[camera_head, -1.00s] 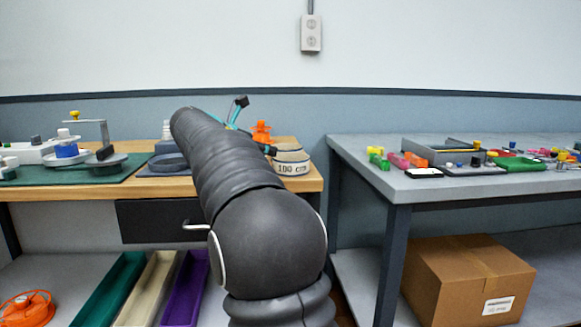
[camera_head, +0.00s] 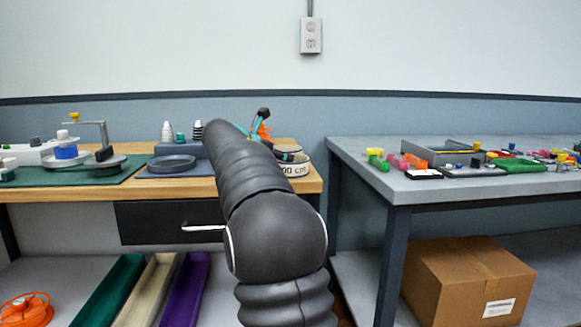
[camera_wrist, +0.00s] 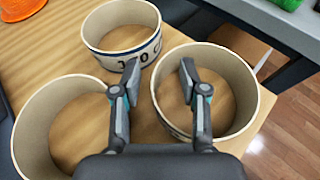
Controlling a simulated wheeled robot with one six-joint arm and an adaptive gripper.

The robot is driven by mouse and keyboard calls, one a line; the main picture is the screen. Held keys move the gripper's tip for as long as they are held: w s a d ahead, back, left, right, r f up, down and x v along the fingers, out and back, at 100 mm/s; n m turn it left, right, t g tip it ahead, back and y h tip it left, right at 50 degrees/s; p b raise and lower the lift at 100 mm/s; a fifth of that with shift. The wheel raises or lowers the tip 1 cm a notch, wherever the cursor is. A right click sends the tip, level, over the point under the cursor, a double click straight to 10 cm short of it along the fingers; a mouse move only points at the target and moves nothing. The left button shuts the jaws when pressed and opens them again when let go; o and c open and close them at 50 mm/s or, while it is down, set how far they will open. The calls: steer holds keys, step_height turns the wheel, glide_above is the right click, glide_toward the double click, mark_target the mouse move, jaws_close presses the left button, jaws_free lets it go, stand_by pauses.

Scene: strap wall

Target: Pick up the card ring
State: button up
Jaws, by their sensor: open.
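Three pale card rings stand on the wooden bench in the wrist view: one at the left (camera_wrist: 28,130), one at the top (camera_wrist: 108,58) with dark printing, and one at the right (camera_wrist: 247,95). I cannot tell which one the task means. My gripper (camera_wrist: 158,78) is open and empty, with its right finger over the right ring's opening and its left finger outside that ring, between the rings. The ring's near left wall lies between the fingers. Contact cannot be told. In the head view, my arm partly hides a ring marked "00 cm" (camera_head: 293,170).
The wooden bench (camera_head: 190,187) ends just right of the rings, with a gap before the grey table (camera_head: 370,165). An orange object (camera_wrist: 20,8) sits at the wrist view's top left.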

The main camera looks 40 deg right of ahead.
jaws_close()
steer(key=shift+r, duration=0.1)
